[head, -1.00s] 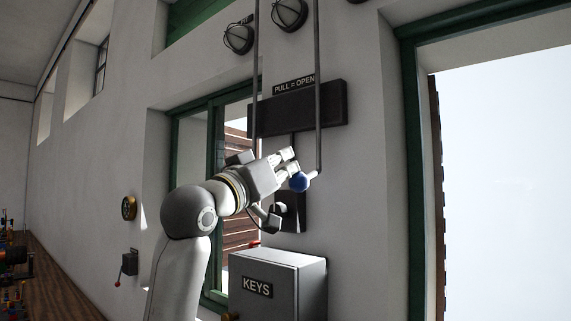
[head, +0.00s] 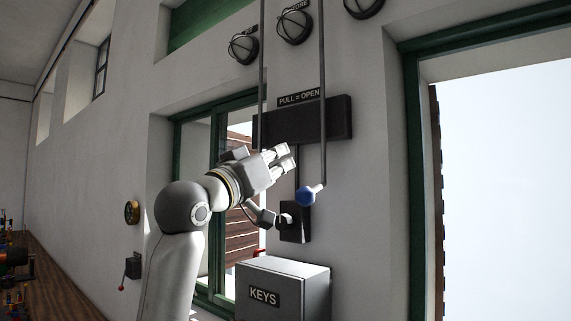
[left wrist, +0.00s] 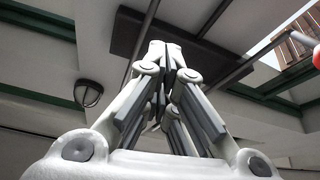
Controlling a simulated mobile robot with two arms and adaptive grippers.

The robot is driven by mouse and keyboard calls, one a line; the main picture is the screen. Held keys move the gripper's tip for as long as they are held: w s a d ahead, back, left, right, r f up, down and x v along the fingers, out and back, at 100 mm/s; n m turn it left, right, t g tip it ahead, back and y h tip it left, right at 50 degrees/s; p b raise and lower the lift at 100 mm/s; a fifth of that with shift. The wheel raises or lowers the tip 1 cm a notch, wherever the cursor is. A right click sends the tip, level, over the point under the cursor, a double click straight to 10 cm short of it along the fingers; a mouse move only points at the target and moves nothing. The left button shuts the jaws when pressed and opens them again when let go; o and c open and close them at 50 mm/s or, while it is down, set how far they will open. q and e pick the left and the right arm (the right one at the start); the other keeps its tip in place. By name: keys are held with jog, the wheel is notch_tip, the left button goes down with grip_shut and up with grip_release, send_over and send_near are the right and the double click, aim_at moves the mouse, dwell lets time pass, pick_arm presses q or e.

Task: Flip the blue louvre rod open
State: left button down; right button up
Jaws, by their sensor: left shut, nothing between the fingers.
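The blue louvre rod's blue knob (head: 307,195) shows in the head view at the lower end of a thin grey vertical rod (head: 323,120), on a short pale stub pointing left and slightly down. My left gripper (head: 285,156) is up and left of the knob in the picture, with a visible gap between them. Its fingers are shut and empty; they also show closed together in the left wrist view (left wrist: 172,60). I cannot make out the blue knob in the left wrist view. My right gripper is not in view.
A dark plate (head: 335,122) sits behind the rods below a "PULL = OPEN" sign (head: 299,97). A second grey rod (head: 262,75) hangs left. A grey KEYS box (head: 305,282) stands below. A green-framed window (head: 212,135) is behind my arm. A reddish piece (left wrist: 316,57) shows at the wrist view's right edge.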

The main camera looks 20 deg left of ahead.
pick_arm(q)
jog(key=b+v, duration=0.4)
jog(key=v, duration=0.3)
jog(key=shift+f, duration=0.25)
jog(key=shift+s, duration=0.15)
jog(key=shift+f, duration=0.1)
